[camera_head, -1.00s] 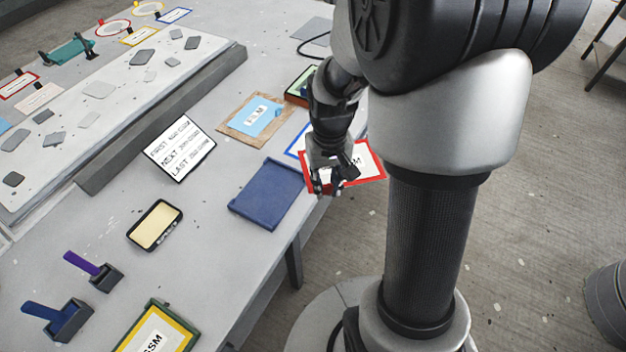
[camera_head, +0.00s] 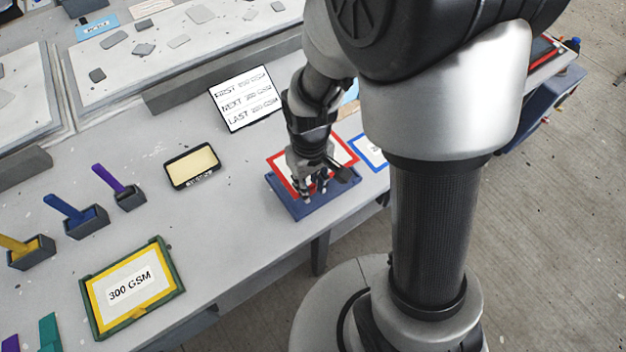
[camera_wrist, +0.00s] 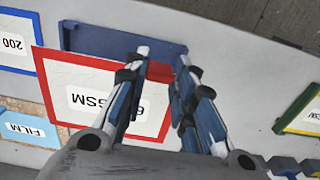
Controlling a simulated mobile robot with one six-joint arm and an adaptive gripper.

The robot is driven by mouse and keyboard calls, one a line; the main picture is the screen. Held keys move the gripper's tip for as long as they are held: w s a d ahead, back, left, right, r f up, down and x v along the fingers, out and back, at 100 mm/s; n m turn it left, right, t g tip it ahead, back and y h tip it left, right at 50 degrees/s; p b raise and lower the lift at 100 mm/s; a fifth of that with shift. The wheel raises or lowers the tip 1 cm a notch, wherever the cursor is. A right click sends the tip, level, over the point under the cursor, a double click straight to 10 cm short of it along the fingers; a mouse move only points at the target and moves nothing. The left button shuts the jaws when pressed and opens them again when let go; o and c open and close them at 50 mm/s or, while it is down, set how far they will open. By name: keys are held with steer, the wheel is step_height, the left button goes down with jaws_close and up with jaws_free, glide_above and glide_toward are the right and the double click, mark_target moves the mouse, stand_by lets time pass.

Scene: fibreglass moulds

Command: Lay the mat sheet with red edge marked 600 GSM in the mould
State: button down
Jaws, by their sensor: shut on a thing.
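The mat sheet with a red edge (camera_head: 340,153) is white inside. In the wrist view the sheet (camera_wrist: 72,78) has a label upside down, partly hidden by a finger; a 6 and "SM" show. My gripper (camera_head: 315,194) is shut on the sheet's red edge; its fingertips show in the wrist view (camera_wrist: 162,60). The sheet is over a shallow blue tray (camera_head: 300,211), which looks like a mould. The tray's far part (camera_wrist: 85,38) shows beyond the sheet in the wrist view. I cannot tell whether sheet and tray touch.
A blue-edged sheet (camera_head: 372,153) lies just right of the tray. A sign with FIRST, NEXT and LAST lines (camera_head: 244,98) stands behind. A black-framed cream pad (camera_head: 193,165) is to the left. A green frame (camera_head: 173,268) holds a yellow-edged 300 GSM sheet (camera_head: 130,288). Bare table lies between.

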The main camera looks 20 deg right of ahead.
steer(key=shift+f+b, duration=2.7)
steer(key=shift+f, duration=0.75)
steer(key=shift+f, duration=0.35)
steer(key=shift+f+b, duration=0.5)
steer(key=shift+b, duration=0.1)
steer(key=shift+f, duration=0.1)
steer(key=c, duration=1.2)
jaws_free()
steer(key=shift+c, duration=0.2)
